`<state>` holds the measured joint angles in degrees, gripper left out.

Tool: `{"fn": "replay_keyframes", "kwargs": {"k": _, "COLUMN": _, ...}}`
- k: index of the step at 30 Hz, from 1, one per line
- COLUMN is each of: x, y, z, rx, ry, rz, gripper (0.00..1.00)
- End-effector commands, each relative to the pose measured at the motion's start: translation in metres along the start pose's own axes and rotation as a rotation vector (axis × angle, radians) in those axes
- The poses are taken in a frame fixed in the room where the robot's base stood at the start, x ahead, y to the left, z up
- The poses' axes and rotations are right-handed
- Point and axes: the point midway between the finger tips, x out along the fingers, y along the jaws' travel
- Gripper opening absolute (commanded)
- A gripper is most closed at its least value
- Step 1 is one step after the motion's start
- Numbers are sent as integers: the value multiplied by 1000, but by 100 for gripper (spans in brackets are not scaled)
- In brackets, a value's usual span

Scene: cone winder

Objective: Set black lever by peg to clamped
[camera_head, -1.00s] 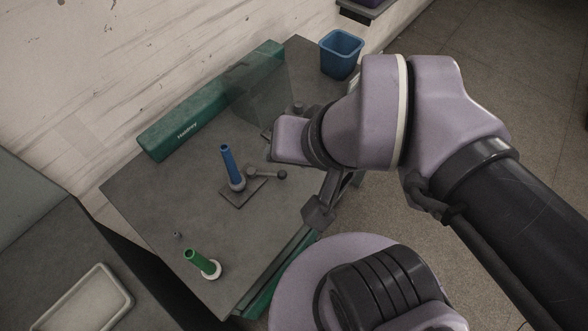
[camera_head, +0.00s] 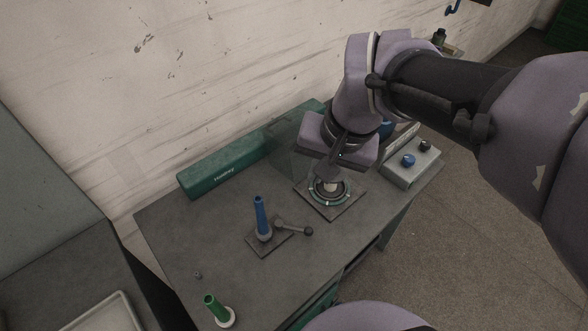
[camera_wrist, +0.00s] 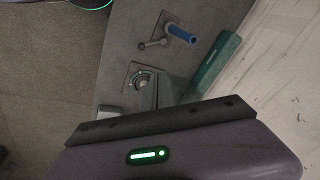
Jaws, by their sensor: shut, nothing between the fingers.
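The black lever (camera_head: 292,228) has a round knob and reaches to the right from the foot of the blue peg (camera_head: 261,216), low over its square base plate (camera_head: 267,244). In the wrist view the lever (camera_wrist: 152,44) lies beside the blue peg (camera_wrist: 180,34). My gripper (camera_head: 332,171) is shut and empty. It points down over the round ringed fixture, behind and to the right of the lever, and is apart from it. In the wrist view my gripper's fingers (camera_wrist: 162,92) show near the fixture, partly dark and hard to make out.
The ringed fixture (camera_head: 348,208) sits on a square plate. A grey control box (camera_head: 420,168) with a blue knob stands at right. A green bar (camera_head: 222,167) with a clear panel runs along the back.

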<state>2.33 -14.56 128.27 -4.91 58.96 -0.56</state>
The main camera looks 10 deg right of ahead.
Motion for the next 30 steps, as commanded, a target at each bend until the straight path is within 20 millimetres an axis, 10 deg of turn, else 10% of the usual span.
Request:
{"fn": "replay_keyframes", "kwargs": {"k": 7, "x": 108, "y": 8, "z": -87, "rx": 48, "ry": -257, "rz": 141, "gripper": 0}}
{"fn": "replay_keyframes", "kwargs": {"k": 15, "x": 223, "y": 42, "z": -103, "rx": 79, "ry": -432, "rz": 227, "gripper": 0}}
{"fn": "replay_keyframes", "kwargs": {"k": 30, "x": 247, "y": 50, "z": -98, "rx": 82, "ry": -458, "rz": 239, "gripper": 0}}
